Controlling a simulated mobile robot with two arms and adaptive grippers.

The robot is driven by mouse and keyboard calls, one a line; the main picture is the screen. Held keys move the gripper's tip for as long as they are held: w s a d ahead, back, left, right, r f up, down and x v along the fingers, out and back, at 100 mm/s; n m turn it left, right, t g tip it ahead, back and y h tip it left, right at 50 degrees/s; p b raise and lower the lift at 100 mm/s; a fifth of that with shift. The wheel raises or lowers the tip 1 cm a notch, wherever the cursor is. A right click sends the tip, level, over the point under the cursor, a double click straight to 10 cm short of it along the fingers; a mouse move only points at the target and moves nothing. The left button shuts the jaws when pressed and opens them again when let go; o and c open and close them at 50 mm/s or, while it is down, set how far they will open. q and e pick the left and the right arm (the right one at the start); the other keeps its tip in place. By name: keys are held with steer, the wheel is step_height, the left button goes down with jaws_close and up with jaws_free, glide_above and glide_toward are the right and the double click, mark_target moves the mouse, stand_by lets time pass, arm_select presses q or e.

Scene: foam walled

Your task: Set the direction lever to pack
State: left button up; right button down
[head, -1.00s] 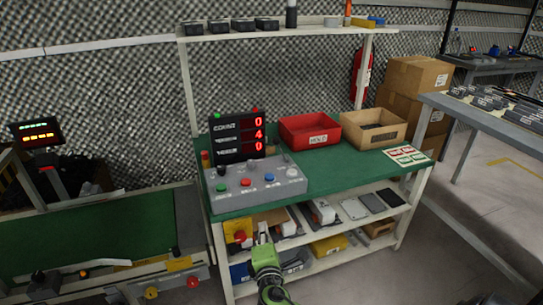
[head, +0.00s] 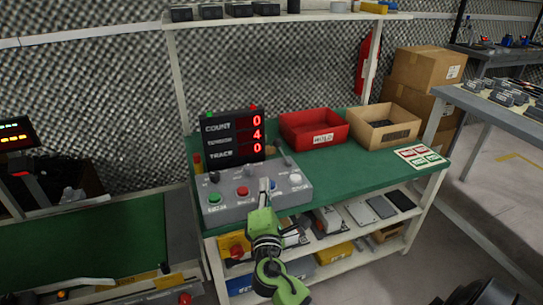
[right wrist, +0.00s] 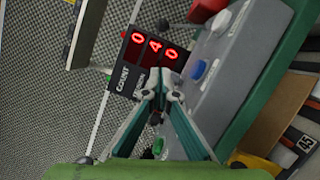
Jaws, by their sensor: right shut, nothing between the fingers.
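A grey control panel (head: 228,212) sits on the green bench. It carries a black knob (head: 213,177), a green button (head: 213,198), a red button (head: 243,192), and a grey round knob (head: 295,179). The direction lever and its setting cannot be told for sure at this size. My right gripper (head: 264,184) is shut and empty, its fingertips at the panel's front middle; contact is unclear. In the right wrist view its tips (right wrist: 165,92) are together in front of the display, and a blue button (right wrist: 200,68) is beside them. My left gripper is out of view.
A red-digit display (head: 232,136) stands behind the panel, with a red bin (head: 315,128) and a cardboard bin (head: 382,127) to its right. Shelves with parts are below the bench. The green benchtop (head: 350,168) right of the panel is mostly clear.

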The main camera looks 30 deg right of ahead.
steer(key=x, duration=1)
steer(key=shift+w, duration=0.1)
steer(key=shift+w+d+r, duration=0.15)
steer(key=shift+d+r, duration=0.05)
steer(key=shift+d, duration=0.4)
steer(key=shift+w+d+r, duration=0.15)
steer(key=shift+d+r, duration=0.05)
steer(key=shift+d, duration=0.4)
steer(key=shift+w+d+r, duration=0.15)
steer(key=shift+d, duration=0.5)
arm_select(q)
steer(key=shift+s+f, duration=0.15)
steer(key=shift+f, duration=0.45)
